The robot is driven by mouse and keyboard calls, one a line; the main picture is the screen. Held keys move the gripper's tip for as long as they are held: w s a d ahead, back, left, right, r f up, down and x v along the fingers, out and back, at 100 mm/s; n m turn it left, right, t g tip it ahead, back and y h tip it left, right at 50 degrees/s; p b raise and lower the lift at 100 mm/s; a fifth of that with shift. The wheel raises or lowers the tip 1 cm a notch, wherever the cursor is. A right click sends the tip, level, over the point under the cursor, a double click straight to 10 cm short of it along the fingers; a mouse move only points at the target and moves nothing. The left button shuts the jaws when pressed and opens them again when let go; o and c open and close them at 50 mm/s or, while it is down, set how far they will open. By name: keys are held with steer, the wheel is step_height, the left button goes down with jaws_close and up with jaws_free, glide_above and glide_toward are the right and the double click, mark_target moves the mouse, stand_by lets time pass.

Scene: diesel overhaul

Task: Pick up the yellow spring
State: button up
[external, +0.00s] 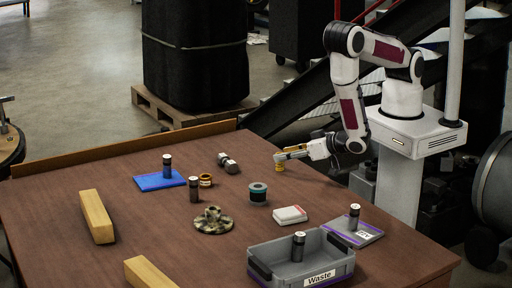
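A small yellow piece, which looks like the yellow spring (279,166), is at the far right part of the brown table. My gripper (281,157) reaches in from the right, with its tip at the top of the yellow piece. The gripper hides part of it. At this size I cannot tell whether the fingers are closed on it, or whether it stands on the table or hangs just above.
Nearby are a metal fitting (228,163), an orange-and-black ring (206,181), a teal-and-black cylinder (258,194) and a white box (290,215). A grey "Waste" bin (340,268) stands at the front right. A blue mat (148,182) and wooden block (97,217) lie left.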

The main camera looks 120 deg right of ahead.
steer(key=shift+x, duration=1.55)
jaws_close()
